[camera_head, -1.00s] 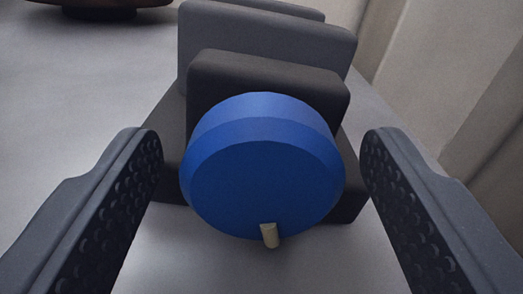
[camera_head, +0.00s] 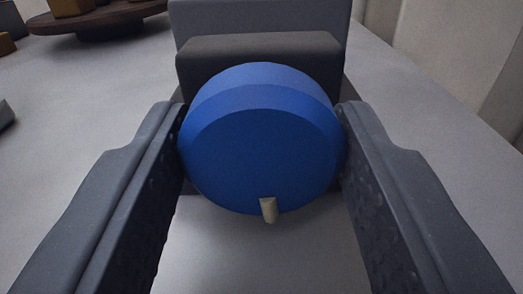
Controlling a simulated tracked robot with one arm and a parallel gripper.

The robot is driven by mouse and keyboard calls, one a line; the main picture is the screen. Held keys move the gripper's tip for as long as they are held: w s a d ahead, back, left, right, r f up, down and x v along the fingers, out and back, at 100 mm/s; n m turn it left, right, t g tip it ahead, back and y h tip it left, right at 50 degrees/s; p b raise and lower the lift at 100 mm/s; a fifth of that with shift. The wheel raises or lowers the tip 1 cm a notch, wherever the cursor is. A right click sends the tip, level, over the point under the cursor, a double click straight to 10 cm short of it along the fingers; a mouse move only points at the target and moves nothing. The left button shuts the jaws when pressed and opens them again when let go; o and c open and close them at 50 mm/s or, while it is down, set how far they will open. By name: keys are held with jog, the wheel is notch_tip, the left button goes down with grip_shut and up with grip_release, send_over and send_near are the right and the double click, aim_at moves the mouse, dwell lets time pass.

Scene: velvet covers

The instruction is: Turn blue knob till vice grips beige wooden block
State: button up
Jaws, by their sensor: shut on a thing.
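The blue knob (camera_head: 262,160) is a large round disc facing me in the middle of the head camera view. A small beige peg (camera_head: 268,209) sits at its lower edge. Behind it stands the dark grey vice (camera_head: 258,58), with a lighter grey jaw (camera_head: 258,18) further back. My gripper (camera_head: 262,140) is shut on the knob, one finger against its left side and one against its right. The beige wooden block is not visible; the vice and knob hide what lies between the jaws.
A dark object (camera_head: 5,115) shows at the left edge. Pale wall or curtain (camera_head: 455,50) rises at the right.

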jog(key=shift+f, duration=0.1)
jog(key=o, duration=1)
jog(key=s+p, duration=0.3)
jog(key=s, duration=1)
jog(key=shift+s, duration=0.4)
